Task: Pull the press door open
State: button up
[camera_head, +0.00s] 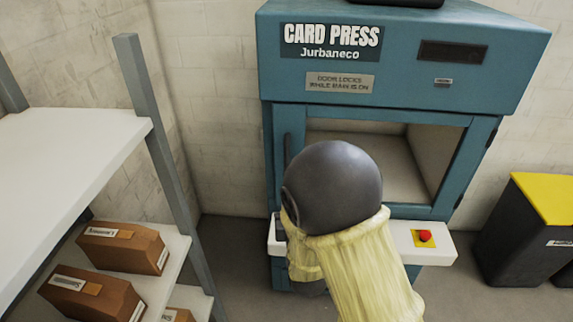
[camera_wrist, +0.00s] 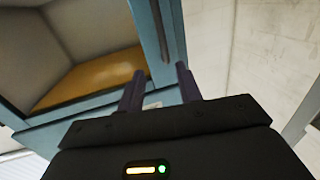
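The teal card press (camera_head: 400,75) stands ahead. Its press door (camera_head: 400,211) has a teal frame around a large window and looks closed. A dark upright handle (camera_head: 287,150) is on the door's left side, its lower part hidden by my arm. In the wrist view the handle (camera_wrist: 164,30) appears as a dark bar on the teal door frame (camera_wrist: 146,22). My gripper (camera_wrist: 160,70) is open, its two dark fingers apart, with the bar's near end appearing between the fingertips. I cannot tell whether they touch it. My arm hides the gripper in the head view.
A white ledge (camera_head: 440,243) with a red button (camera_head: 425,236) juts out below the door. A shelf rack (camera_head: 75,145) with brown boxes (camera_head: 122,247) stands at left. A dark bin with a yellow lid (camera_head: 548,197) stands at right. A sign (camera_head: 340,83) mentions door locks.

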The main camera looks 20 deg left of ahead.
jog(key=shift+s+a+r, duration=0.1)
jog(key=shift+a, duration=0.05)
jog(key=p+x, duration=0.4)
jog(key=x, duration=1.3)
jog(key=shift+a+r, duration=0.15)
jog(key=shift+a, duration=0.05)
grip_shut()
